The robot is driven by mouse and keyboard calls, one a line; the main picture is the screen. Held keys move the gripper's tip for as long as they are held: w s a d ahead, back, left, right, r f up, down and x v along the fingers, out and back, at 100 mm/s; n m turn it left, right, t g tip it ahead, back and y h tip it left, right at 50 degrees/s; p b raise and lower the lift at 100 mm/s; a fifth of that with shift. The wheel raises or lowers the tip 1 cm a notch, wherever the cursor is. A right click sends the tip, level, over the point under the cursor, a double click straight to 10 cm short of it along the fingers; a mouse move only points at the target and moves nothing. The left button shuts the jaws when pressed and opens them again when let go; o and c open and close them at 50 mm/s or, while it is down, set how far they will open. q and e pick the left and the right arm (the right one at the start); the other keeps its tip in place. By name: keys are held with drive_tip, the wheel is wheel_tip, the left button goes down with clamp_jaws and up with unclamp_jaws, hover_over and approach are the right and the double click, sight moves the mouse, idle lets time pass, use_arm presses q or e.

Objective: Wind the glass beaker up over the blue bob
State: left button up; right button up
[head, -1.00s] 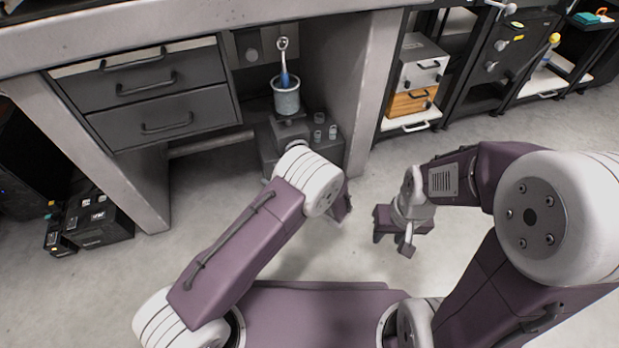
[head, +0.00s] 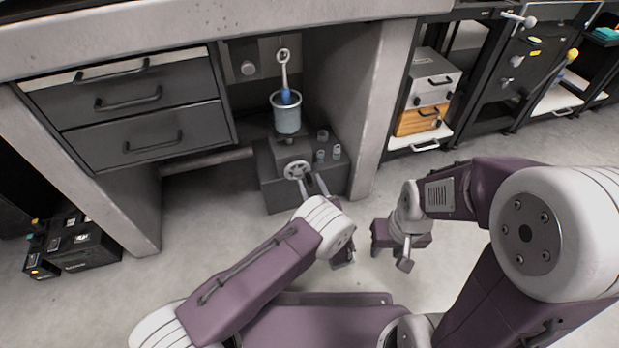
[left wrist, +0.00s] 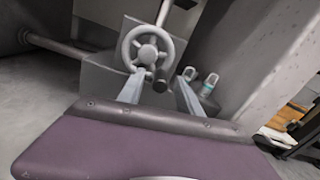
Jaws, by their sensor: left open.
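The glass beaker (head: 287,119) stands upright on a dark jack-like stand (head: 268,163) under the bench. The blue bob (head: 286,96) hangs from a pale rod with a ring on top, and its lower end overlaps the beaker's mouth; I cannot tell how deep it sits. A grey handwheel (head: 296,169) is on the stand's front and also shows in the left wrist view (left wrist: 147,50). My left gripper (head: 314,187) is open just in front of the wheel, its fingers (left wrist: 160,92) pointing at its lower part. My right gripper (head: 392,247) hangs away to the right; its opening is unclear.
Several small glass vessels (head: 321,155) stand on the stand's right side, near my left gripper. A drawer unit (head: 140,110) is to the left and a bench leg (head: 377,110) to the right. The floor (head: 215,215) before the stand is clear.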

sight(288, 177)
use_arm(q)
clamp_jaws()
drive_tip(key=shift+m, duration=0.3)
drive_tip(key=shift+s+a+r+m+p, duration=0.25)
drive_tip(key=shift+a+m+p, duration=0.95)
drive_tip(key=shift+m, duration=2.8)
drive_tip(key=shift+s+a+r+m+p, duration=0.1)
drive_tip(key=shift+s+a+m+p, duration=0.7)
drive_tip(key=shift+m, duration=3.2)
drive_tip(key=shift+w+a+r+m+p, duration=0.1)
drive_tip(key=shift+a+m+p, duration=0.9)
drive_tip(key=shift+m+p, duration=2.05)
drive_tip(key=shift+m+b, duration=0.95)
drive_tip(key=shift+m, duration=0.1)
unclamp_jaws()
